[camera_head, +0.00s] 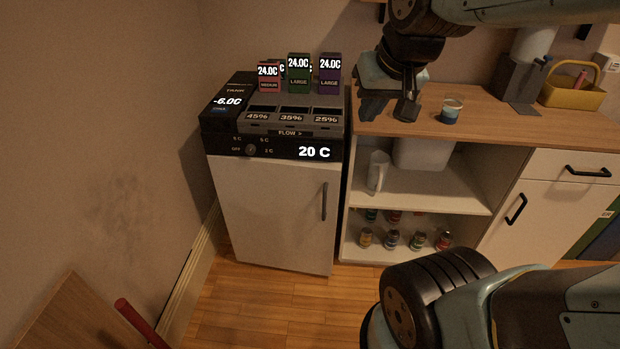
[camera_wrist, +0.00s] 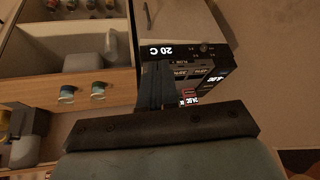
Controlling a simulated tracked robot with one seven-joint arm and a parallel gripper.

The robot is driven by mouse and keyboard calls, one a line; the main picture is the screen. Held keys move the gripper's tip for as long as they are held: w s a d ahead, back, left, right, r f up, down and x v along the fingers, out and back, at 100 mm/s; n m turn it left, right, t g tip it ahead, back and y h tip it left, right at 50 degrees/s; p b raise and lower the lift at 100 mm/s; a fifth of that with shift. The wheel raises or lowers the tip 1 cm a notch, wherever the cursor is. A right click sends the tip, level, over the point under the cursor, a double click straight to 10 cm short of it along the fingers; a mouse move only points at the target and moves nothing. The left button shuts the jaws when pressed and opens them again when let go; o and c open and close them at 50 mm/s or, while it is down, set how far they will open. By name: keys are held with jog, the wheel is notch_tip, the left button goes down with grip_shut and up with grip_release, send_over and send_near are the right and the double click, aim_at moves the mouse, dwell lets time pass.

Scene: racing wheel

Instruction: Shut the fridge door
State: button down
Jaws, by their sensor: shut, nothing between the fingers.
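The fridge (camera_head: 275,215) is a small white cabinet in the left middle of the head view, under a black control panel reading 20 C. Its white door has a dark vertical handle (camera_head: 324,201) near the right edge. The door looks flush or nearly flush with the body; a small gap cannot be ruled out. My gripper (camera_head: 406,112) is raised to the right of the fridge, above the wooden counter and apart from the door. Its fingers (camera_wrist: 156,84) are together and empty in the wrist view, where the fridge panel appears upside down behind them.
A dispenser (camera_head: 290,117) with several coloured boxes stands on the fridge. A cup (camera_head: 452,110) sits on the counter (camera_head: 500,128) beside my gripper. Open shelves below hold a white jug (camera_head: 378,171) and several cans. The floor (camera_head: 270,305) before the fridge is clear.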

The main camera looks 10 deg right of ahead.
jog(key=w+a+f+m, duration=0.3)
jog(key=w+a+f, duration=0.3)
jog(key=w+f, duration=0.4)
jog(key=w+a+f+m, duration=0.2)
jog(key=w+a+f, duration=0.3)
jog(key=w+f, duration=0.55)
jog(key=t+h, duration=0.8)
jog(key=t, duration=0.3)
send_near(314, 178)
jog(key=shift+n, duration=0.4)
jog(key=x, duration=0.6)
jog(key=shift+w+d, duration=0.2)
jog(key=shift+w, duration=0.15)
jog(key=shift+a, duration=0.1)
